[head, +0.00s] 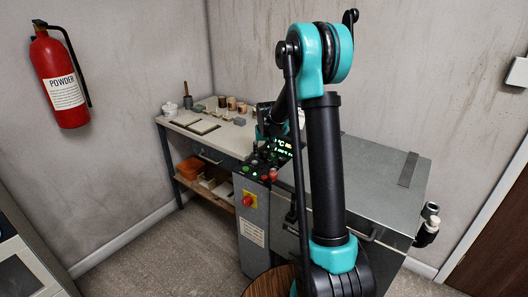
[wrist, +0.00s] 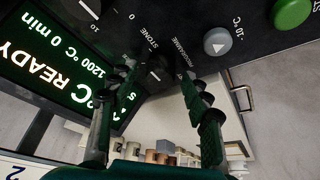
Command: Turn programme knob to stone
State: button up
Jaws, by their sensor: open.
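The programme knob (wrist: 156,73) is dark, with a small pale mark, and sits on the black control panel in the wrist view. The words STONE and PROGRAMME are printed close to it. My gripper (wrist: 157,76) is open, with one finger on each side of the knob in the picture. I cannot tell whether either finger touches it. In the head view my gripper (head: 262,130) is at the kiln's control panel (head: 262,168), and my arm hides part of it. The knob cannot be made out there.
A lit display (wrist: 50,60) reads READY, 1200 °C and 0 min. Another dial (wrist: 90,8), a grey -10°C button (wrist: 217,41) and a green button (wrist: 291,13) are nearby. A red stop button (head: 248,201) is on the kiln front. A bench (head: 218,140) holds pots.

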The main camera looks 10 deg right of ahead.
jog(key=shift+r, duration=0.1)
jog(key=v, duration=1.1)
jog(key=shift+s+r, duration=0.25)
jog(key=shift+r, duration=0.1)
